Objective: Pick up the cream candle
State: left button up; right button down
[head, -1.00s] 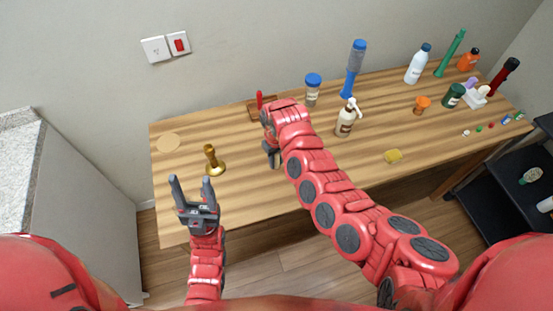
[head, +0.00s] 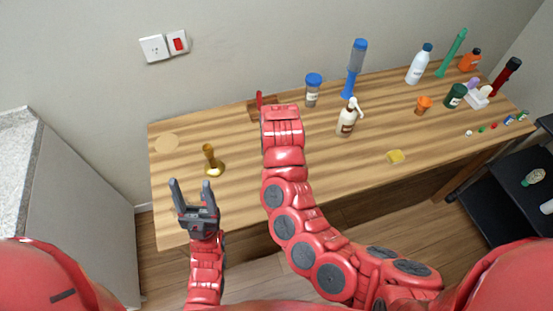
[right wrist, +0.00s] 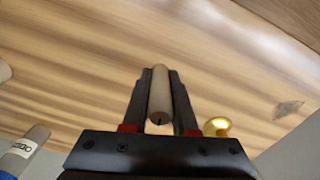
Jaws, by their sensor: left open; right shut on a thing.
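The cream candle (right wrist: 160,98) is a pale, slim cylinder in the right wrist view. It lies lengthwise between the two dark fingers of my right gripper (right wrist: 160,74), which is shut on it. In the head view my right arm hides both this gripper and the candle. The wooden table top fills the blurred background of the wrist view; I cannot tell how high the candle is above it. My left gripper (head: 192,186) is open and empty, by the table's front left part, below the brass candle holder (head: 213,165).
The wooden table (head: 240,190) has a spray bottle (head: 346,120), a blue-lidded jar (head: 313,88) and a yellow sponge-like piece (head: 395,156) right of my right arm. A white bottle (head: 417,65) and several small things stand farther right.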

jog(key=s, duration=0.3)
jog(key=s+d, duration=0.1)
jog(key=s, duration=0.3)
jog(key=s+r+p, duration=0.1)
jog(key=s, duration=0.3)
jog(key=shift+s+d, duration=0.1)
jog(key=shift+d, duration=0.1)
